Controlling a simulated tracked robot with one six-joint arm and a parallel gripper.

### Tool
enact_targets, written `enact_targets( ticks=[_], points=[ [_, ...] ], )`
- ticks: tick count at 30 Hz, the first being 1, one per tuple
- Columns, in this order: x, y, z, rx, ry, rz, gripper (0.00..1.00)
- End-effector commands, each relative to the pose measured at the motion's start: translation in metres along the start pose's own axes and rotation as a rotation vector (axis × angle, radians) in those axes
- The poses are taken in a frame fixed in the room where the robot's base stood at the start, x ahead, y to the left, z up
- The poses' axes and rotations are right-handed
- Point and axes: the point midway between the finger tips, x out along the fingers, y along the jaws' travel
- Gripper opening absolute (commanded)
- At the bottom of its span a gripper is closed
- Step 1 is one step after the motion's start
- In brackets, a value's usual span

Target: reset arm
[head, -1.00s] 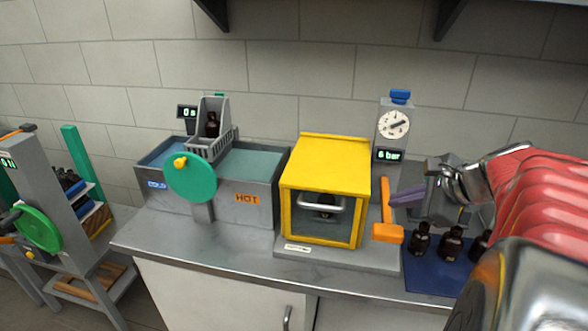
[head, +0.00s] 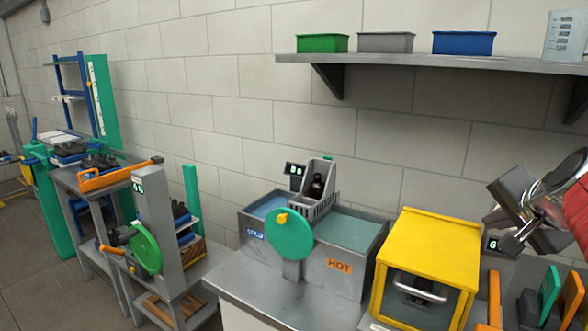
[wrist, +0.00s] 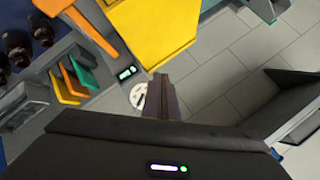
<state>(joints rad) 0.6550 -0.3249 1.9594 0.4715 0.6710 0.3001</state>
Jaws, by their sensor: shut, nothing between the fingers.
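My gripper (head: 518,208) is at the right of the head view, raised in front of the tiled wall, to the right of the yellow box and above the bench. In the wrist view its dark fingers (wrist: 162,97) are together with nothing between them. Several dark amber bottles (wrist: 18,48) stand on a blue mat at the upper left of the wrist view, away from the fingers. Another dark bottle (head: 317,187) sits in the grey basket above the hot and cold bath.
The yellow box (head: 432,240) with a handled door stands right of the bath (head: 335,265) with its green wheel (head: 289,235). A wall shelf (head: 420,62) holds green, grey and blue bins. Orange and green panels (head: 550,293) stand at lower right.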

Motion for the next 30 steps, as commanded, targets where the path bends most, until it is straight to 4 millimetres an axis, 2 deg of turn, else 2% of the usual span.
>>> enact_targets(
  ticks=[1, 4, 7, 10, 15, 21, 25, 30],
  points=[
    [-0.005, -0.012, 0.014, -0.085, -0.003, -0.012, 0.00],
    [-0.012, -0.023, 0.045, -0.229, -0.030, -0.018, 0.00],
    [-0.017, -0.023, 0.086, -0.352, -0.082, -0.018, 0.00],
    [-0.023, -0.014, 0.130, -0.463, -0.149, -0.012, 0.00],
    [-0.035, 0.012, 0.202, -0.649, -0.264, -0.001, 0.00],
    [-0.053, 0.055, 0.273, -0.875, -0.386, 0.010, 0.00],
    [-0.062, 0.084, 0.307, -1.008, -0.449, 0.014, 0.00],
    [-0.068, 0.105, 0.327, -1.106, -0.492, 0.014, 0.00]
  ],
)
